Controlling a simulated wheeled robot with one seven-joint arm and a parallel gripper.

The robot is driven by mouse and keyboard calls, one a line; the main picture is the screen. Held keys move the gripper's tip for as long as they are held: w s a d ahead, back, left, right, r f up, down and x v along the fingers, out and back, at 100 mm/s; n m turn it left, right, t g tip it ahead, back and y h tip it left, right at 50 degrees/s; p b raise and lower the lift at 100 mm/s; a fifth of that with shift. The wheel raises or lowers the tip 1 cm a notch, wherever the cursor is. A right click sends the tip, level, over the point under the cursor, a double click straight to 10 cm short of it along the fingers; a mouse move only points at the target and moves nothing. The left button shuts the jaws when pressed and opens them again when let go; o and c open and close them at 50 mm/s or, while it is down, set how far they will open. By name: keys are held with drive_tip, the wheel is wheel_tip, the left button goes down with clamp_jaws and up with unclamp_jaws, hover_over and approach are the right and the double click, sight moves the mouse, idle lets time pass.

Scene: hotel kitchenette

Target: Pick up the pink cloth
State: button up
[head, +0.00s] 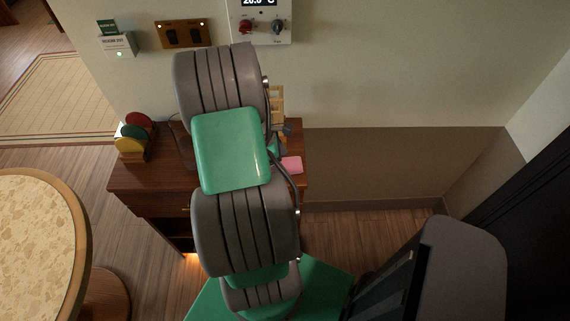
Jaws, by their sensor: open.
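The pink cloth (291,164) lies on the right part of the dark wooden cabinet top (150,176), near its right edge. It looks small and flat, and my arm hides the area to its left. My gripper (284,131) shows only in small part, past the right side of my arm, just beyond the cloth in the picture. It is open and appears apart from the cloth. Its height above the cabinet top is hard to judge.
A holder with red, green and yellow discs (134,137) stands on the cabinet's left end. A pale wooden rack (277,97) is partly hidden behind my arm. A wall panel with knobs (262,22) is above. A round table (40,240) stands at left.

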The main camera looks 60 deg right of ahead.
drive_tip(key=shift+f, duration=0.1)
drive_tip(key=shift+c, duration=0.5)
drive_tip(key=c, duration=1.4)
